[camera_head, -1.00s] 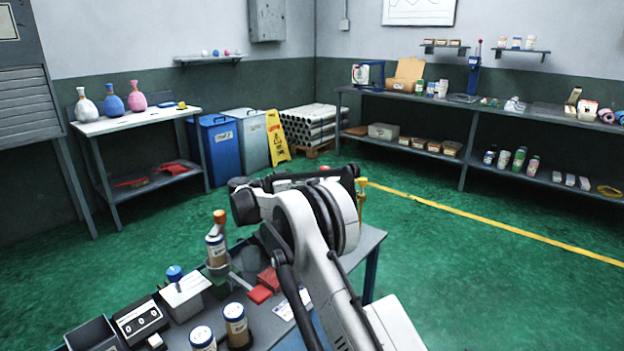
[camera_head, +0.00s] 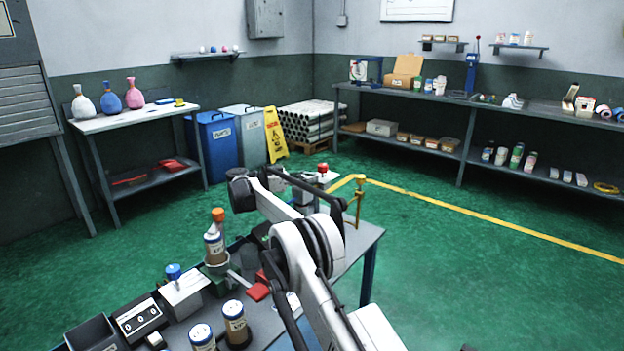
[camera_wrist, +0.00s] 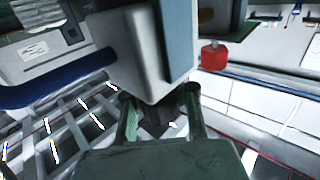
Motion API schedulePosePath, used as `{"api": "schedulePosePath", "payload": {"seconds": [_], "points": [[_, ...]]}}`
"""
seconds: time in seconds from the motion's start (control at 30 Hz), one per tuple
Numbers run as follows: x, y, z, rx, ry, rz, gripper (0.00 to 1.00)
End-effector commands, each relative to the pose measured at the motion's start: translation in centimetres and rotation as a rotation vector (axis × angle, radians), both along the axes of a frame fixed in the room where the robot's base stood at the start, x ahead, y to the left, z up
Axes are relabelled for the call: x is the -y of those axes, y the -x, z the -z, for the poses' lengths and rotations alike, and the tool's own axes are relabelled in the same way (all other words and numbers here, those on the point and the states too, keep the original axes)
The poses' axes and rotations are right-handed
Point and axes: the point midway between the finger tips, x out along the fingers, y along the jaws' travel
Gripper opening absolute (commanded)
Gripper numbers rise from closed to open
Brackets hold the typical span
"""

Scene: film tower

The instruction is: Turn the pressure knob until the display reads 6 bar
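My gripper shows in the wrist view (camera_wrist: 163,112), its two dark green fingers apart. A dark shape lies between the fingers, below a large grey-white block (camera_wrist: 150,45); I cannot tell whether they touch. A red knob-like part (camera_wrist: 213,57) is beyond the right finger. In the head view my arm hides the gripper. A white unit with a red top (camera_head: 323,168) stands behind the arm on the workbench. A blue-topped white box (camera_head: 183,291) is at the bench's left.
In the wrist view a blue bar (camera_wrist: 55,85) runs at left. Green floor is clear beyond the bench.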

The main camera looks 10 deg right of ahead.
Motion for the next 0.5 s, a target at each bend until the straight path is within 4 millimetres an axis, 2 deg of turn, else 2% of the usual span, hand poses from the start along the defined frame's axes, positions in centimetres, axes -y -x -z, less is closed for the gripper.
{"api": "schedulePosePath", "payload": {"seconds": [0.17, 0.43, 0.5], "points": [[-0.18, 0.02, 0.04, 0.0, 0.0, -0.002, 0.0], [-0.1, 0.0, 0.0, 0.0, 0.0, -0.002, 0.34], [-0.08, 0.0, -0.01, 0.0, 0.0, -0.001, 0.34]]}}
